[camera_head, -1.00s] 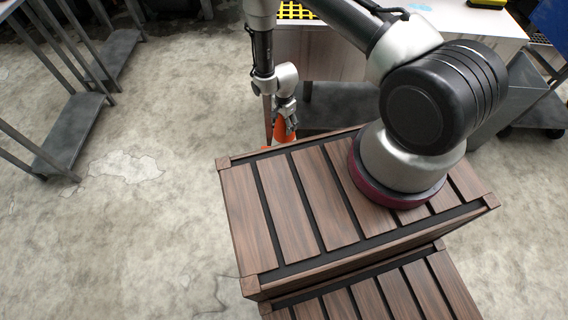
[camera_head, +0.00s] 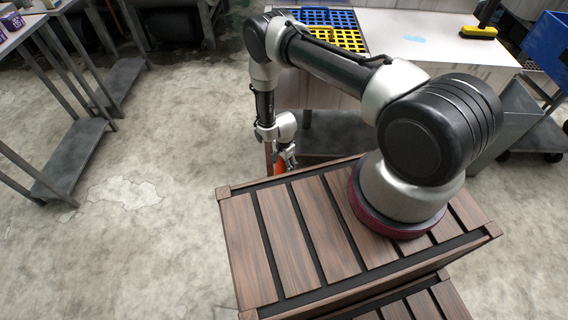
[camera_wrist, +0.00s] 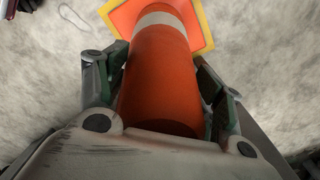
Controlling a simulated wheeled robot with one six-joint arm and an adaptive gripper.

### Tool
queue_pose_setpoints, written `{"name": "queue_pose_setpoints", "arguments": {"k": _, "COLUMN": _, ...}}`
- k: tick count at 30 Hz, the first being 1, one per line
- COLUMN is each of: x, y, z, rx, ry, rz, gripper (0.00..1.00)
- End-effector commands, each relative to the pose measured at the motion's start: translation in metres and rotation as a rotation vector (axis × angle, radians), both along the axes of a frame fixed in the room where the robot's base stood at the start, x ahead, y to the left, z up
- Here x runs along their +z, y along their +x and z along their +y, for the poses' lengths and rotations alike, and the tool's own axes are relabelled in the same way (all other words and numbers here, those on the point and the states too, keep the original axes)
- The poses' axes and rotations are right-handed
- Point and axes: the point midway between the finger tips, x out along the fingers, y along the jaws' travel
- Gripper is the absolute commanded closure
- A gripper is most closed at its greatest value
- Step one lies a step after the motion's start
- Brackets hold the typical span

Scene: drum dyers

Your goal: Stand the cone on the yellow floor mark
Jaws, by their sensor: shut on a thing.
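An orange cone (camera_wrist: 158,75) with a white band shows in the wrist view, its square orange foot at the top. A yellow border (camera_wrist: 207,22) edges the foot; I cannot tell whether it belongs to the cone or is the yellow floor mark beneath. My gripper (camera_wrist: 163,82) is shut around the cone's orange body, one finger on each side. In the head view the cone (camera_head: 279,168) is a small orange patch below my gripper (camera_head: 285,157), its foot hidden behind my slatted wooden base. No separate yellow floor mark shows in the head view.
A white-topped bench (camera_head: 440,52) stands behind the gripper, bearing a blue grid tray (camera_head: 302,17), a yellow grid tray (camera_head: 338,38) and a yellow brush (camera_head: 478,32). A grey bin (camera_head: 507,122) is at right. Metal tables (camera_head: 72,160) stand left. Concrete between is clear.

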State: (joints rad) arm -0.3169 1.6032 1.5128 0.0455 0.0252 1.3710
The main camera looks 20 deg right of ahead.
Motion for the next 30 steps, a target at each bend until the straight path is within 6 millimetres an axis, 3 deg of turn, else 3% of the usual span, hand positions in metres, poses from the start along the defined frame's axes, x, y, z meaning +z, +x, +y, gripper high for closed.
{"name": "queue_pose_setpoints", "arguments": {"k": 2, "x": -0.001, "y": 0.0, "z": 0.0, "rx": 0.0, "ry": 0.0, "rz": -0.001, "gripper": 1.0}}
{"name": "queue_pose_setpoints", "arguments": {"k": 3, "x": -0.002, "y": 0.0, "z": 0.0, "rx": 0.0, "ry": 0.0, "rz": 0.0, "gripper": 0.27}}
{"name": "queue_pose_setpoints", "arguments": {"k": 6, "x": -0.002, "y": 0.0, "z": 0.0, "rx": 0.0, "ry": 0.0, "rz": 0.0, "gripper": 0.11}}
{"name": "queue_pose_setpoints", "arguments": {"k": 19, "x": 0.004, "y": 0.0, "z": 0.0, "rx": 0.0, "ry": 0.0, "rz": 0.0, "gripper": 0.11}}
{"name": "queue_pose_setpoints", "arguments": {"k": 23, "x": 0.025, "y": 0.001, "z": 0.0, "rx": 0.0, "ry": 0.001, "rz": -0.002, "gripper": 0.11}}
{"name": "queue_pose_setpoints", "arguments": {"k": 30, "x": 0.08, "y": 0.001, "z": 0.0, "rx": 0.0, "ry": 0.001, "rz": -0.002, "gripper": 0.11}}
